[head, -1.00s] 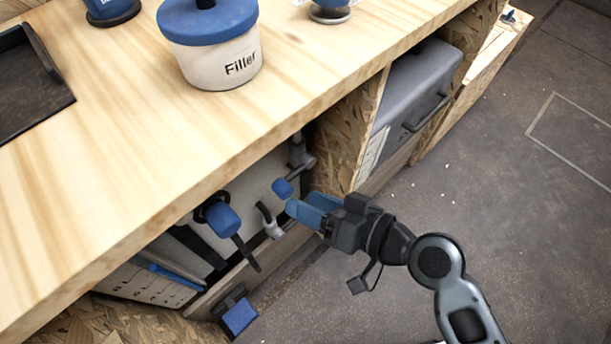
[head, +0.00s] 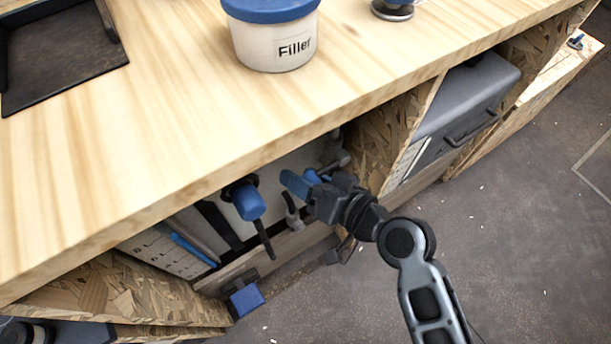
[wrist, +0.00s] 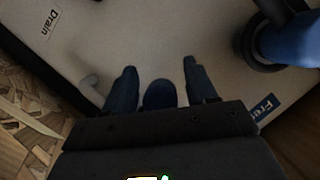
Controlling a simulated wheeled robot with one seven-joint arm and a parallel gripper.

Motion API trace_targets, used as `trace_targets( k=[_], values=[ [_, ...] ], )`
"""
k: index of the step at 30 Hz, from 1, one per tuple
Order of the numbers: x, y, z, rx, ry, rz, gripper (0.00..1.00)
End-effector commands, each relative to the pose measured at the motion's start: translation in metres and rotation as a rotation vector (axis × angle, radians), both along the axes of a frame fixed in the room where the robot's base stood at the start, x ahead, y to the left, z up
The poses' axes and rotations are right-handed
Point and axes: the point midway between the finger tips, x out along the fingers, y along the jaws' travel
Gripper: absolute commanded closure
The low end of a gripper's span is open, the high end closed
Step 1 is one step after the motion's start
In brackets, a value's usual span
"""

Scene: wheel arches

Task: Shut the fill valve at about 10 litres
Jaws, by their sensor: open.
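My gripper (head: 305,180) is open in the low bay under the bench, in front of the pale tank panel (head: 280,175). In the wrist view its two fingers (wrist: 159,68) stand on either side of a rounded blue knob (wrist: 159,95). I cannot tell whether they touch it. The knob is largely hidden by my gripper in the head view. A "Drain" label (wrist: 48,24) and a partly covered blue label (wrist: 265,107) are on the panel. A pale marked scale (head: 162,254) with a blue strip (head: 195,250) is at the left; its reading is too small to tell.
A blue-ended black lever (head: 248,203) is left of my gripper, and a blue block (head: 245,299) sits low at the left. The bench top (head: 180,130) overhangs the bay. A chipboard divider (head: 385,150) and a grey case (head: 465,100) are at the right.

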Motion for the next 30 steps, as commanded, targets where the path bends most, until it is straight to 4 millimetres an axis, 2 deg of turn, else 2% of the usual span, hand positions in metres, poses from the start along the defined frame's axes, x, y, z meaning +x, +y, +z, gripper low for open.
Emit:
trace_targets(
  k=[2,19,26,30],
  values=[
    [-0.0001,-0.0002,0.0001,0.000,0.000,0.000,0.45],
    [0.0001,-0.0002,0.0009,0.001,-0.002,0.000,1.00],
    [0.0005,-0.0004,0.0018,0.001,-0.003,-0.001,1.00],
    [0.0015,-0.0014,0.0088,0.072,0.041,-0.004,1.00]
  ],
)
